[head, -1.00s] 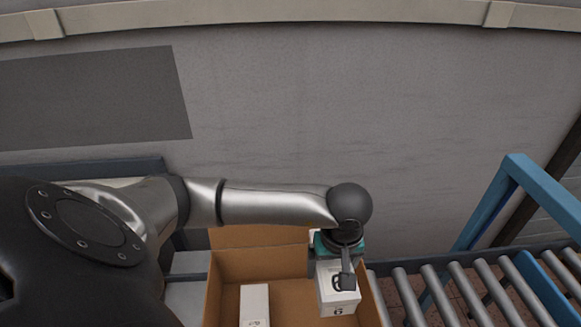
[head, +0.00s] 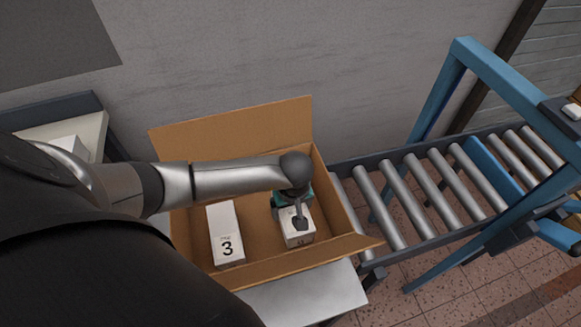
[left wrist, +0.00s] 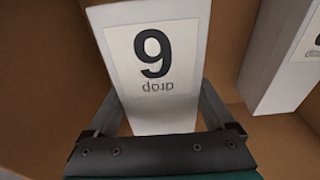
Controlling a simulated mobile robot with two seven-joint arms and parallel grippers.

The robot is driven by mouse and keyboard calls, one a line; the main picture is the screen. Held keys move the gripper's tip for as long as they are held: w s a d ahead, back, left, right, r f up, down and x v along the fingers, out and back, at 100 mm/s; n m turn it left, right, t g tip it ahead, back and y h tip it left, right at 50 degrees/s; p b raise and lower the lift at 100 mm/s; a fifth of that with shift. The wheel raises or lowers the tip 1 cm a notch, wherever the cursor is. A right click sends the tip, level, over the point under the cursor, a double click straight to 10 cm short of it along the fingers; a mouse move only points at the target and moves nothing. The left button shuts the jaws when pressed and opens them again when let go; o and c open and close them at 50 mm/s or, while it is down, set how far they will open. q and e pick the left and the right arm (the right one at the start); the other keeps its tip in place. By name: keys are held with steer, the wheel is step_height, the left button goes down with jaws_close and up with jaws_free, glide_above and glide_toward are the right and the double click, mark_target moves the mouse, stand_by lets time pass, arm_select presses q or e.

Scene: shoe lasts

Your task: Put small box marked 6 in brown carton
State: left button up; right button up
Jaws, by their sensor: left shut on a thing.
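The small white box marked 6 (head: 297,231) is inside the brown carton (head: 262,269), in its right half. In the left wrist view the same box (left wrist: 185,112) shows its label upside down, so the 6 reads like a 9. My left gripper (head: 294,210) is shut on this box, with a finger on each side of it in the left wrist view (left wrist: 160,110). The carton is open, with its back flap raised. Whether the box touches the carton floor I cannot tell. My right gripper is not in view.
A white box marked 3 (head: 225,236) stands in the carton's left half, apart from the held box. A roller conveyor (head: 425,190) with a blue frame (head: 440,95) lies to the right. A grey wall is behind.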

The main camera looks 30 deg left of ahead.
mark_target(293, 209)
arm_select(q)
step_height(293, 209, down, 4)
steer(key=shift+r+b, duration=0.25)
steer(key=shift+b, duration=0.15)
steer(key=o, duration=1.3)
steer(key=shift+f, duration=0.1)
steer(key=shift+c, duration=0.2)
steer(key=shift+r, duration=0.55)
steer(key=r+p, duration=0.1)
steer(key=r, duration=0.2)
steer(key=r+p, duration=0.1)
steer(key=r, duration=0.3)
steer(key=s+d+r, duration=0.1)
steer(key=r, duration=0.3)
steer(key=shift+p, duration=0.4)
